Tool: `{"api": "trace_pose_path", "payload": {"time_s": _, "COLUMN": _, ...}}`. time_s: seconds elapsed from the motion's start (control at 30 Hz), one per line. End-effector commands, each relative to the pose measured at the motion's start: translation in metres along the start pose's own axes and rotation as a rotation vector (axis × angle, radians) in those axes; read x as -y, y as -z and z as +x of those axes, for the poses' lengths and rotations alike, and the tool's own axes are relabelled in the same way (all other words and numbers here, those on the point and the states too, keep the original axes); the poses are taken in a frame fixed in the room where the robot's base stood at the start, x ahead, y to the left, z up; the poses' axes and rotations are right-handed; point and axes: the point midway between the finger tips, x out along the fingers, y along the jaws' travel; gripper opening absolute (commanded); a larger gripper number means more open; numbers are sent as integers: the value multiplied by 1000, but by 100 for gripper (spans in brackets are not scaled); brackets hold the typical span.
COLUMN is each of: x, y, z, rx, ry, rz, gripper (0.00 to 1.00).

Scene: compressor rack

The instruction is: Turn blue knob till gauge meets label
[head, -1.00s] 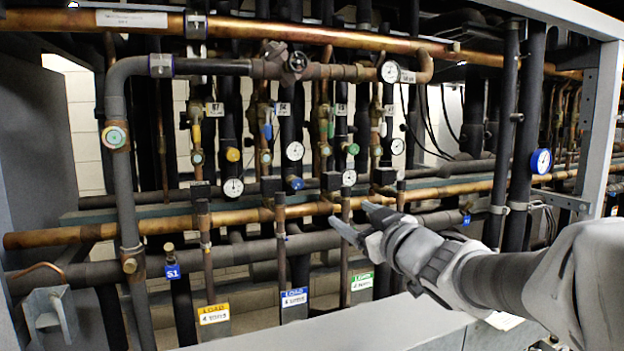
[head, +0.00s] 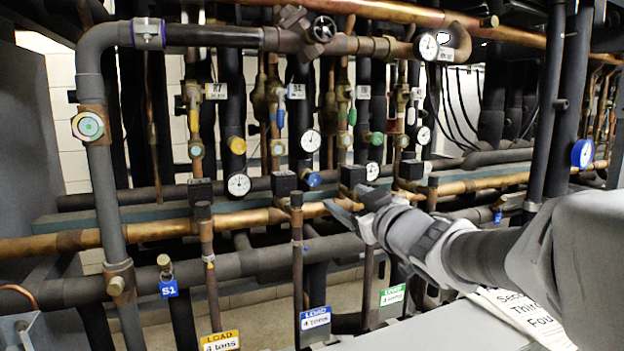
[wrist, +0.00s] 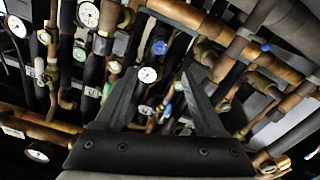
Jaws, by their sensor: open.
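The blue knob (head: 313,180) sits on the pipework in the middle of the head view. A round white gauge (head: 310,140) is just above it. A blue-topped label (head: 316,318) reading "4 tons" hangs below. My gripper (head: 347,203) is open, to the right of the blue knob and slightly below it in the picture, apart from it. In the wrist view, a gauge (wrist: 147,75) shows between the open fingers and a blue round part (wrist: 159,47) lies beyond them. Nothing is between the fingertips. The gauge needle is too small to read.
A yellow knob (head: 236,145) and a green knob (head: 376,139) flank the blue one. Yellow (head: 220,341) and green (head: 392,297) load labels hang on either side. A copper pipe (head: 260,217) crosses behind the gripper. Printed paper (head: 525,315) lies on the ledge at lower right.

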Motion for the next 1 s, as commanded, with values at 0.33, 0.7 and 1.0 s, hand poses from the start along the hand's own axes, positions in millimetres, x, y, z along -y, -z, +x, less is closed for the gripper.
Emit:
{"api": "trace_pose_path", "payload": {"time_s": 0.33, "x": 1, "y": 0, "z": 61, "rx": 0, "ry": 4, "rz": 3, "gripper": 72}}
{"api": "trace_pose_path", "payload": {"time_s": 0.7, "x": 1, "y": 0, "z": 126, "rx": 0, "ry": 3, "rz": 3, "gripper": 72}}
{"api": "trace_pose_path", "payload": {"time_s": 1.0, "x": 1, "y": 0, "z": 158, "rx": 0, "ry": 2, "rz": 1, "gripper": 72}}
